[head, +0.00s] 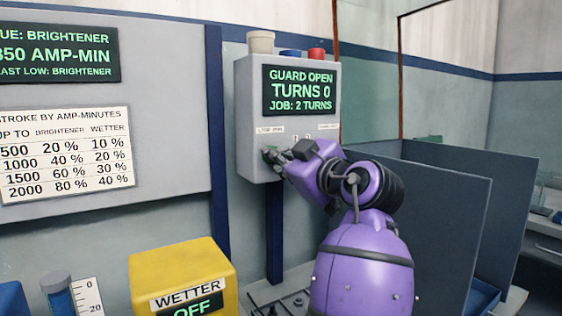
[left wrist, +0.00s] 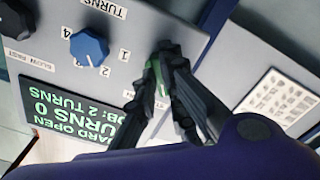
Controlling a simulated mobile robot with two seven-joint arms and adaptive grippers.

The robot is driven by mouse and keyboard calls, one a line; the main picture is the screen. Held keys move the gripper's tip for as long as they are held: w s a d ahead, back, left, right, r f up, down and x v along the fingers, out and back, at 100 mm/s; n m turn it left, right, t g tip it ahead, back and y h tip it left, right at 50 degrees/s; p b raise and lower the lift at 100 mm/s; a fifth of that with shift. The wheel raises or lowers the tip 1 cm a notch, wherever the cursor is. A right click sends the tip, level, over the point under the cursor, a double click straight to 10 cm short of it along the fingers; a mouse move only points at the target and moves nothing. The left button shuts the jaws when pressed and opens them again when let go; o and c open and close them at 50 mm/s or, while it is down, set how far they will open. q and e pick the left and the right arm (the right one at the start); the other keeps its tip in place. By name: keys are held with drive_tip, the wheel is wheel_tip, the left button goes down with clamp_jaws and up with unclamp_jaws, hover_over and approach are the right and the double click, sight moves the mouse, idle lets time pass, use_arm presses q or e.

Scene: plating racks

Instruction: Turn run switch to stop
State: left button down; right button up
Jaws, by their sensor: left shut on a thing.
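In the left wrist view, where the box appears upside down, the left gripper (left wrist: 160,85) is shut on a small green switch handle (left wrist: 158,73). The fingers cover most of the handle and any marks around it, so its setting cannot be read. My right gripper is in neither view.
Beside the green handle are a blue turns knob (left wrist: 89,47) and a black knob (left wrist: 15,20). A beige cup (head: 261,42) and a red item (head: 317,54) stand on the box. A yellow wetter unit (head: 180,262) reads off. Dark panels (head: 440,200) stand at the right.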

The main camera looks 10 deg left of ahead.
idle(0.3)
use_arm(q)
drive_tip(key=c, duration=1.8)
unclamp_jaws()
drive_tip(key=shift+c, duration=0.2)
drive_tip(key=v, duration=1.2)
